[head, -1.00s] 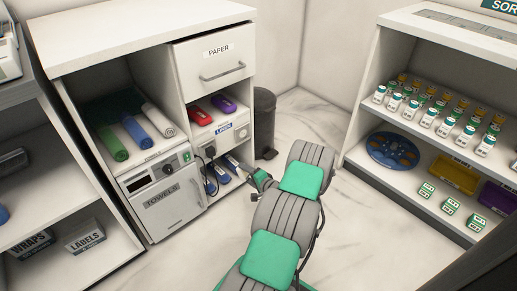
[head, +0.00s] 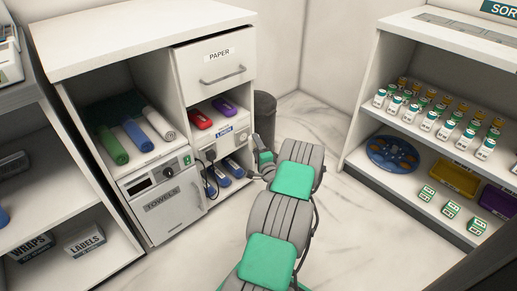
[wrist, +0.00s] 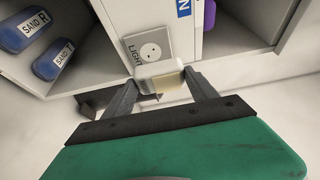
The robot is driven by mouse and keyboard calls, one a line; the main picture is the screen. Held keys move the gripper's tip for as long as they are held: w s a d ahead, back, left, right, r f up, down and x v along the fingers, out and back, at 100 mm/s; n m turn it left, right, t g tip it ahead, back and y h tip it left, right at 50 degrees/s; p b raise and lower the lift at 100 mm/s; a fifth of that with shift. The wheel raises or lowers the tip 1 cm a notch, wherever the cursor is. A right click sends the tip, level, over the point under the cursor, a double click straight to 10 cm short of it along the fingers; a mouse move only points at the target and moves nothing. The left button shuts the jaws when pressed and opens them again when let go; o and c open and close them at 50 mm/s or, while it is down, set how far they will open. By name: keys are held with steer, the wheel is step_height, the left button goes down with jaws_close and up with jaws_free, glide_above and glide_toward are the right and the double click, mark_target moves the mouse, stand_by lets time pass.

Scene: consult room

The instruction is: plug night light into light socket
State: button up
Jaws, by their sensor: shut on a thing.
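The night light (wrist: 166,80) is a small cream and white piece held between the two fingers of my gripper (wrist: 165,92) in the wrist view. The light socket (wrist: 151,51) is a pale square plate with a round face and the word LIGHT beside it, on the cabinet front just beyond the night light. The night light overlaps the plate's lower edge in that view; I cannot tell whether they touch. In the head view my gripper (head: 264,168) is beside the cabinet's right edge, and the night light cannot be made out there.
Blue sand rolls (wrist: 45,60) lie in the cabinet's lower bay. A black cord (head: 208,170) hangs on the cabinet front. Red (head: 200,120) and purple (head: 224,107) items lie on the shelf above. A dark bin (head: 265,115) stands right of the cabinet. Floor at right is clear.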

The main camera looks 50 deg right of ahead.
mark_target(250, 145)
steer(key=shift+w+d, duration=0.25)
steer(key=shift+w, duration=0.8)
steer(key=shift+w+d, duration=0.2)
steer(key=shift+w, duration=0.8)
steer(key=shift+a+b, duration=0.15)
steer(key=shift+b, duration=0.2)
stand_by(0.4)
steer(key=shift+w, duration=0.55)
stand_by(0.4)
steer(key=o, duration=1.5)
steer(key=shift+c, duration=0.2)
steer(key=shift+s, duration=0.1)
steer(key=p+v, duration=0.2)
steer(key=v, duration=0.5)
steer(key=shift+s+a+r, duration=0.1)
steer(key=shift+s, duration=0.15)
